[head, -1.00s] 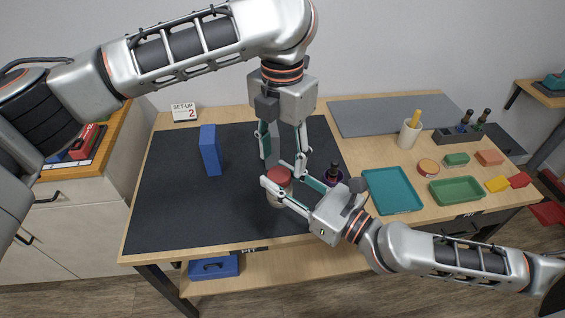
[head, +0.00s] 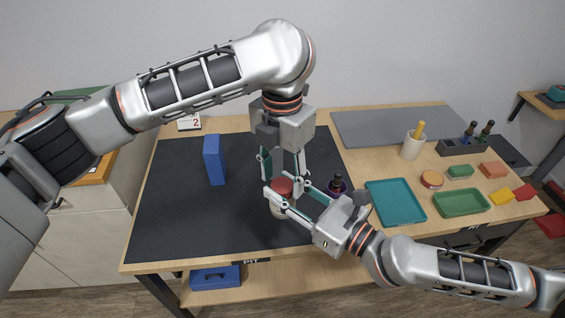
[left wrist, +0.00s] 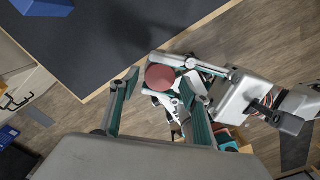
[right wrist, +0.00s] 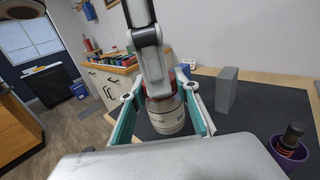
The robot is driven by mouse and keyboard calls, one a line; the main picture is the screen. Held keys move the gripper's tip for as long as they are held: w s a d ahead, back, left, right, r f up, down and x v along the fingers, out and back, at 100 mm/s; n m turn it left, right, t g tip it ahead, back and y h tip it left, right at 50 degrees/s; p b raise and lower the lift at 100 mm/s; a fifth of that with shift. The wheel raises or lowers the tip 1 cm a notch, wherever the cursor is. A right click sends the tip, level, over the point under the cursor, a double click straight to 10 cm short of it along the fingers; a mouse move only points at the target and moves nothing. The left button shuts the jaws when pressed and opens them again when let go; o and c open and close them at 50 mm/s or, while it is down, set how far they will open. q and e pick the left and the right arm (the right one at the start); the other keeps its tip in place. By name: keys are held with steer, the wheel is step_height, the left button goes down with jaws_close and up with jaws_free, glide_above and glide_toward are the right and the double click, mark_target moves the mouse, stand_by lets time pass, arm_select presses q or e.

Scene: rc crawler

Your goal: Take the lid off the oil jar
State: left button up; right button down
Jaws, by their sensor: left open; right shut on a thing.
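The oil jar has a cream body (right wrist: 168,118) and a red lid (head: 284,186). It stands upright over the dark mat, with the lid on it. My right gripper (right wrist: 158,92) is shut on the jar body from the side. My left gripper (head: 284,178) points down from above, open, with its fingers on either side of the lid. The left wrist view shows the round lid top (left wrist: 160,77) between the open fingers, with no clear contact. The jar's lower part is partly hidden behind my right fingers in the head view.
A blue block (head: 214,160) stands on the mat (head: 180,220) to the left. A dark bottle in a purple holder (right wrist: 288,148) stands close to the right arm. Teal (head: 396,202) and green (head: 461,203) trays lie further right.

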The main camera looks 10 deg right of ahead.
arm_select(q)
steer(key=shift+f, duration=0.45)
steer(key=c, duration=1.2)
steer(key=o, duration=1.3)
steer(key=shift+c, duration=0.2)
steer(key=shift+r, duration=2.25)
